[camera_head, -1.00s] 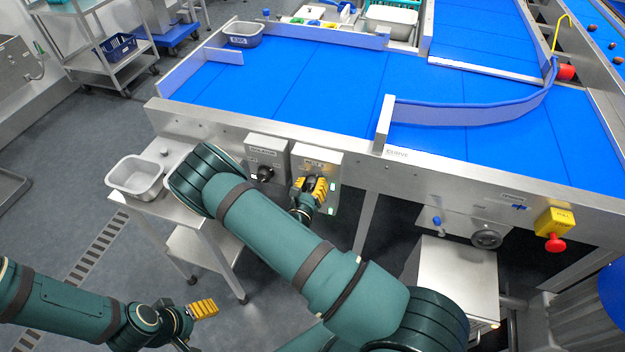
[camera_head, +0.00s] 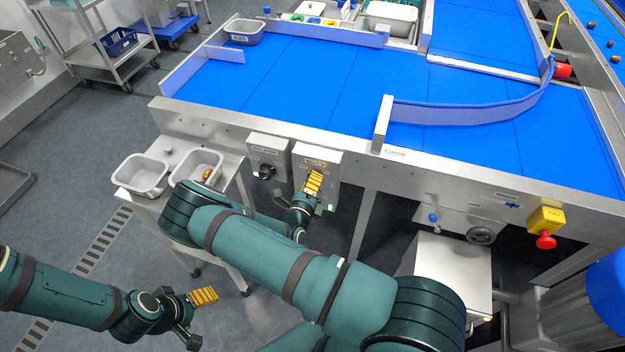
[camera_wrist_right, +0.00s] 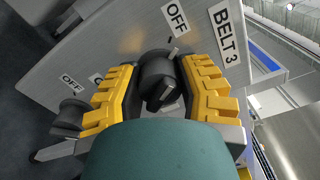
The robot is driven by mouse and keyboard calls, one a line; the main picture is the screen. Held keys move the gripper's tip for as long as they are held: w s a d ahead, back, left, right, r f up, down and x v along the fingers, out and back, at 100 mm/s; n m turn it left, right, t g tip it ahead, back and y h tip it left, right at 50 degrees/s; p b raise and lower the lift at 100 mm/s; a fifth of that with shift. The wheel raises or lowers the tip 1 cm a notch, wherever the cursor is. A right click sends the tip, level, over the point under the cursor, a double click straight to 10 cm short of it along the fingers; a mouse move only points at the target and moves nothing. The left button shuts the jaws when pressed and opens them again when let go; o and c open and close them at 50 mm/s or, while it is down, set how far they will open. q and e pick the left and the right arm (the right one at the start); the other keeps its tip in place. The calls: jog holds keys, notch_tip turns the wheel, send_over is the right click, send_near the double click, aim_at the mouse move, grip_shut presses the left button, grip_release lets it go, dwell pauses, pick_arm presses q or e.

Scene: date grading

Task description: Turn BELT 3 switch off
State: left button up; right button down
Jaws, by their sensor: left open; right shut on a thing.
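The BELT 3 switch (camera_wrist_right: 158,82) is a black rotary knob on a grey panel, beside a BELT 3 label (camera_wrist_right: 229,38) and an OFF label (camera_wrist_right: 176,17) in the right wrist view. My right gripper (camera_wrist_right: 160,95) has its yellow fingers on both sides of this knob and is shut on it. In the head view, my right gripper (camera_head: 313,183) is at the front of the grey switch box (camera_head: 318,156) under the conveyor edge; it hides the knob there. My left gripper (camera_head: 198,312) is open and empty, low at the left, away from the box.
A second box with a black knob (camera_head: 265,171) is just left of the switch box. Another knob (camera_wrist_right: 70,112) shows at the left in the wrist view. A red emergency button (camera_head: 545,241) is at the right. Two grey tubs (camera_head: 142,175) stand on a side table.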

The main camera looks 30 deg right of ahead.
jog(key=shift+w+r+n, duration=0.15)
jog(key=shift+n, duration=0.65)
jog(key=c, duration=0.5)
grip_release()
jog(key=shift+s+a, duration=0.2)
jog(key=v, duration=1.1)
jog(key=shift+s+a, duration=0.2)
